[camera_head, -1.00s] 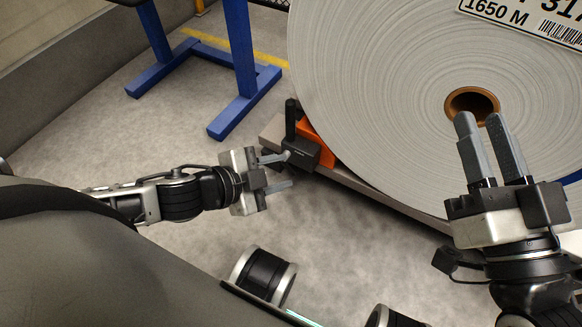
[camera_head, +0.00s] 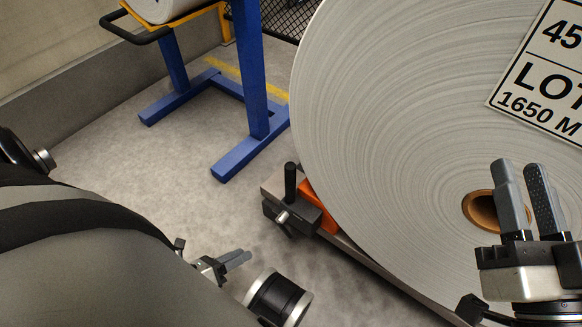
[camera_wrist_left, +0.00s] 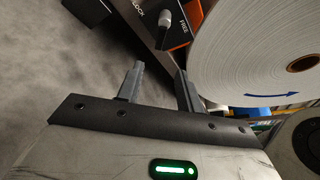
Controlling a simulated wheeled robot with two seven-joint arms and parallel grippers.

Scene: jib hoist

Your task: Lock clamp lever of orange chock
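The orange chock (camera_head: 321,207) sits against the lower left edge of a big paper roll (camera_head: 390,130), partly hidden by its dark clamp block (camera_head: 308,217). A black post (camera_head: 290,182) rises from the block. A small clamp lever (camera_head: 283,216) with a pale knob is on its near side. In the left wrist view the lever (camera_wrist_left: 164,22) stands between the words LOCK and FREE; I cannot tell its exact setting. My left gripper (camera_head: 240,256) is open, empty and apart from the lever; its fingers (camera_wrist_left: 159,70) are spread. My right gripper (camera_head: 518,167) is open and empty before the roll.
A blue stand (camera_head: 250,75) with a yellow top and a white roll stands at the upper left. The roll's brown core (camera_head: 482,210) is behind my right gripper. Grey floor (camera_head: 190,195) is clear left of the chock. A low wall (camera_head: 60,110) runs along the left.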

